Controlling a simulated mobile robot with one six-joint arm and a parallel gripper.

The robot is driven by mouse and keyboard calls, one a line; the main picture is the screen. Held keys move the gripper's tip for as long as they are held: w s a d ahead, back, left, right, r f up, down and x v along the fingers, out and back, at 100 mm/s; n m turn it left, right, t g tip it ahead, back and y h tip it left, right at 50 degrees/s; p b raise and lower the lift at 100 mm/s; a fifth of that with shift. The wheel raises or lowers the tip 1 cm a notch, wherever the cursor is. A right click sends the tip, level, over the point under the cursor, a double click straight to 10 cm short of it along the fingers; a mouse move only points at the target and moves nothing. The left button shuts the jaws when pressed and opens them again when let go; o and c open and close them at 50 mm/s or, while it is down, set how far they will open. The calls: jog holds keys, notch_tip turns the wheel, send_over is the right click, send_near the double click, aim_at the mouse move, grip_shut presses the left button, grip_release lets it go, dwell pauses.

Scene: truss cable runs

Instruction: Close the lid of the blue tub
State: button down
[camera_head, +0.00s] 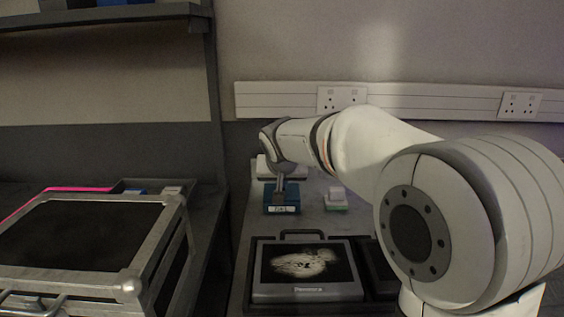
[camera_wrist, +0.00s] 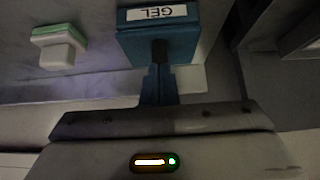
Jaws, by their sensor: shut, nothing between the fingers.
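The blue tub (camera_head: 283,209) stands on the grey bench, with a white label on its front. In the wrist view the tub (camera_wrist: 181,45) shows at the top, its label reading GEL upside down. Its top looks like a flat blue surface, but my gripper covers part of it and I cannot tell how far the lid is down. My gripper (camera_head: 281,187) points down over the tub from above and behind. Its fingers (camera_wrist: 160,52) are together and empty, with the tips at or just above the tub's top; contact is unclear.
A white block with a green base (camera_head: 336,199) stands right of the tub. A black-screened device (camera_head: 306,292) lies in front, and a white object (camera_head: 263,169) is behind. A metal-framed cart (camera_head: 150,262) is at the left. The wall carries sockets (camera_head: 341,98).

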jog(key=shift+w+r, duration=0.2)
jog(key=shift+w, duration=0.1)
jog(key=shift+w+p, duration=0.35)
jog(key=shift+w, duration=0.15)
jog(key=shift+r+p, duration=0.3)
jog(key=shift+r, duration=0.05)
jog(key=w+p+v, duration=0.1)
jog(key=p+v, duration=0.1)
jog(key=v, duration=1)
jog(key=s+d+f+g+p, duration=0.2)
jog(key=s+d+p, duration=0.3)
jog(key=s, duration=0.8)
jog(key=s+d+f+g+p, duration=0.3)
jog(key=s+d+p, duration=0.3)
jog(key=s+d, duration=0.3)
jog(key=s+f, duration=0.1)
jog(key=s, duration=0.3)
jog(key=shift+s+d, duration=0.4)
